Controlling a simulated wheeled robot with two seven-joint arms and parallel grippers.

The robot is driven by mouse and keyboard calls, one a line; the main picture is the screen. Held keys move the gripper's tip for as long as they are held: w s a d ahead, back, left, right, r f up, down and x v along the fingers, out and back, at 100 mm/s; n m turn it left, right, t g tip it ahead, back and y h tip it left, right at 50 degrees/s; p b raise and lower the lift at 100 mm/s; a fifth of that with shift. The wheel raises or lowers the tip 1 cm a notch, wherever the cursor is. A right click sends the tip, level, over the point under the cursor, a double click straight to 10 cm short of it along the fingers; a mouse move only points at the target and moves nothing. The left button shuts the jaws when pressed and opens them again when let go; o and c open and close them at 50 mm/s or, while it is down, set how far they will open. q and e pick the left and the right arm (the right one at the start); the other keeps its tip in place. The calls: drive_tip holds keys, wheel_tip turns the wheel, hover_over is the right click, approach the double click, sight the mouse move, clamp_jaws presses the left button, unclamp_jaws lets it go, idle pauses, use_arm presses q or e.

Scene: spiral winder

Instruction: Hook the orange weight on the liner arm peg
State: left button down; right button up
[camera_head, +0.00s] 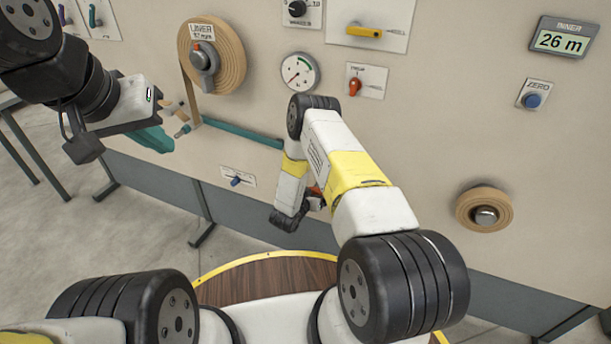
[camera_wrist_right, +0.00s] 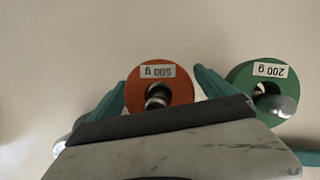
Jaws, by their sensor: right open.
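The orange weight (camera_wrist_right: 182,88), labelled 500 g, is a ring on a metal peg in the right wrist view; its label appears upside down. My right gripper (camera_wrist_right: 160,82) is open, its teal fingertips on either side of the weight. I cannot tell whether they touch it. In the head view my right arm hides most of that spot. The teal liner arm (camera_head: 240,134) runs along the panel below the liner roll. A small peg (camera_head: 183,131) shows near its left end. My left gripper (camera_head: 155,138) is close to that peg; its jaw opening is unclear.
A green 200 g weight (camera_wrist_right: 243,82) hangs right of the orange one in the right wrist view. The panel carries the liner roll (camera_head: 232,55), a gauge (camera_head: 299,73), a yellow lever (camera_head: 364,31), a small tape roll (camera_head: 470,203) and a 26 m display (camera_head: 563,42).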

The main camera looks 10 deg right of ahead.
drive_tip(key=shift+w, duration=0.1)
clamp_jaws()
idle(0.8)
